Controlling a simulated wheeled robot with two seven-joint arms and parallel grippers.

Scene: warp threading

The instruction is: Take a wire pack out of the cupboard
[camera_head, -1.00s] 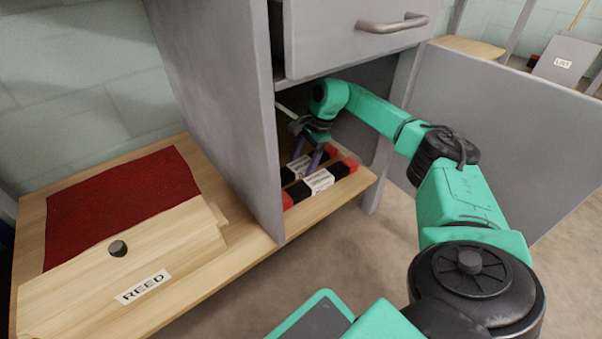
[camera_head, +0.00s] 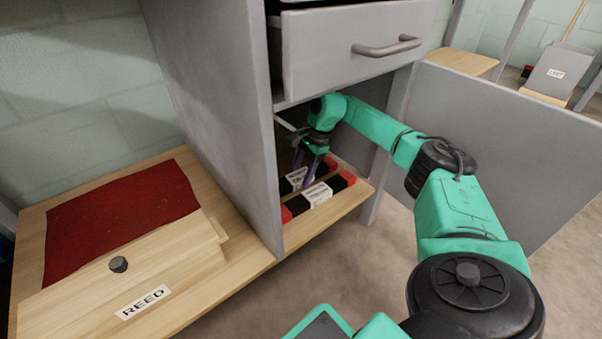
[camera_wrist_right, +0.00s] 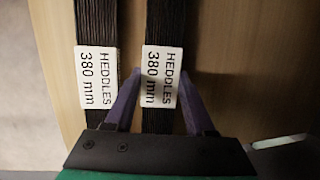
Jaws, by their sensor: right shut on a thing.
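Two wire packs lie side by side on the cupboard's bottom shelf (camera_head: 340,207). Both are dark bundles with red ends and white labels. The front pack (camera_head: 318,194) lies nearer the shelf's front edge and shows at the left in the wrist view (camera_wrist_right: 97,80). The rear pack (camera_head: 296,176) is partly hidden by my gripper; its label reads "HEDDLES 380 mm" in the wrist view (camera_wrist_right: 162,78). My right gripper (camera_head: 308,178) reaches down into the cupboard, its purple fingers shut on the rear pack at its label. The pack still appears to lie on the shelf. My left gripper is out of view.
A grey drawer (camera_head: 340,45) with a handle hangs just above my right arm. The cupboard's side panel (camera_head: 215,120) stands left of the opening, and the open door (camera_head: 500,150) stands at right. A wooden box labelled "REED" (camera_head: 130,270) is at left.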

